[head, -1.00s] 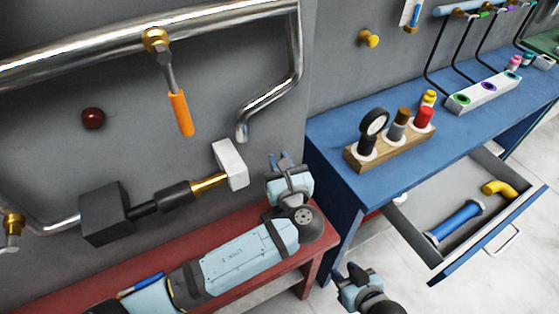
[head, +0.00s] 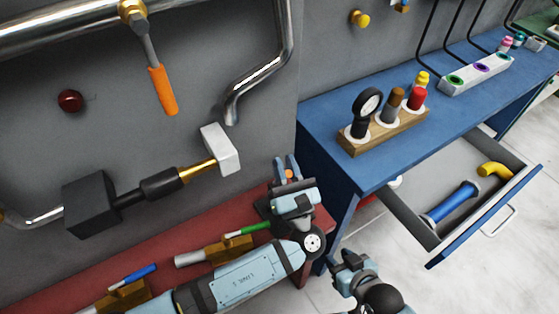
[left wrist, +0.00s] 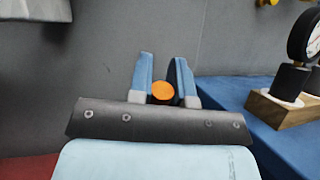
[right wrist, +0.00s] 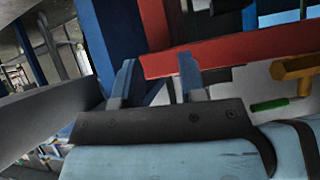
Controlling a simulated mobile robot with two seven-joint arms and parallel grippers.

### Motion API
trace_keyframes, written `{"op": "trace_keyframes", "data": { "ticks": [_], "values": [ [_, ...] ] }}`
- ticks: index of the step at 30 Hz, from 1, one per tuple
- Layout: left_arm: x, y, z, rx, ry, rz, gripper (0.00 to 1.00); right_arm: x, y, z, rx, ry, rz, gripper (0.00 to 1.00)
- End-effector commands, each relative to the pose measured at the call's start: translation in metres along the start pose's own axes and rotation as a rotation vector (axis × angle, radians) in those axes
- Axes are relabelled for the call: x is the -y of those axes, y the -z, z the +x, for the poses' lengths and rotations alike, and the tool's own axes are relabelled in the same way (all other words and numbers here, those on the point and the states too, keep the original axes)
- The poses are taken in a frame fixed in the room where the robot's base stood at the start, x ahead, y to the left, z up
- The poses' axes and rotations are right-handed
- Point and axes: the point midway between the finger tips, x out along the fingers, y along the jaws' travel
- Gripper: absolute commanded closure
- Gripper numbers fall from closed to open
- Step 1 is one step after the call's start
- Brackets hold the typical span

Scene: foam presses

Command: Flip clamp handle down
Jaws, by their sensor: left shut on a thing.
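My left gripper (head: 287,164) is shut on an orange handle (left wrist: 162,92), whose round end shows between the blue fingers in the left wrist view. In the head view it is over the right end of the red bench. The clamp under this handle is hidden behind my gripper. A clamp with a green handle (head: 255,227) and one with a blue handle (head: 140,273) sit further left on the bench, both handles lying low. My right gripper (right wrist: 155,62) is open and empty, low in front of the bench and the blue table; it also shows in the head view (head: 350,260).
The red bench (head: 55,275) runs along the grey wall. Above it are pipes, a hanging orange-handled valve lever (head: 162,90) and a white block (head: 220,148). The blue table (head: 330,125) holds a wooden rack (head: 385,132); its open drawer (head: 430,262) juts out.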

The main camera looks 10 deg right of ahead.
Motion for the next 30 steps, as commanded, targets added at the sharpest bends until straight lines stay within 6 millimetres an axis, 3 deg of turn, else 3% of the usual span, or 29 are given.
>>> {"op": "trace_keyframes", "data": {
  "ticks": [3, 9, 23, 24, 27, 30],
  "values": [
    [0.002, 0.002, -0.007, 0.056, -0.001, 0.010, 1.00, 0.000, -0.006, 0.006, 0.004, 0.000, 0.009, 0.62],
    [0.003, -0.001, -0.013, 0.112, -0.001, 0.022, 1.00, 0.002, 0.002, 0.007, -0.020, 0.000, 0.006, 0.62],
    [0.003, -0.002, -0.014, 0.128, -0.001, 0.025, 1.00, 0.001, -0.006, 0.004, -0.007, 0.005, -0.012, 0.62],
    [0.003, -0.002, -0.014, 0.128, -0.001, 0.025, 0.79, 0.001, -0.007, 0.003, -0.005, 0.005, -0.012, 0.62],
    [0.003, -0.002, -0.014, 0.128, -0.001, 0.025, 0.56, 0.001, -0.008, 0.003, -0.004, 0.004, -0.012, 0.62],
    [0.003, -0.002, -0.014, 0.127, -0.001, 0.025, 0.56, 0.001, -0.007, 0.004, -0.005, 0.004, -0.011, 0.62]
  ]
}}
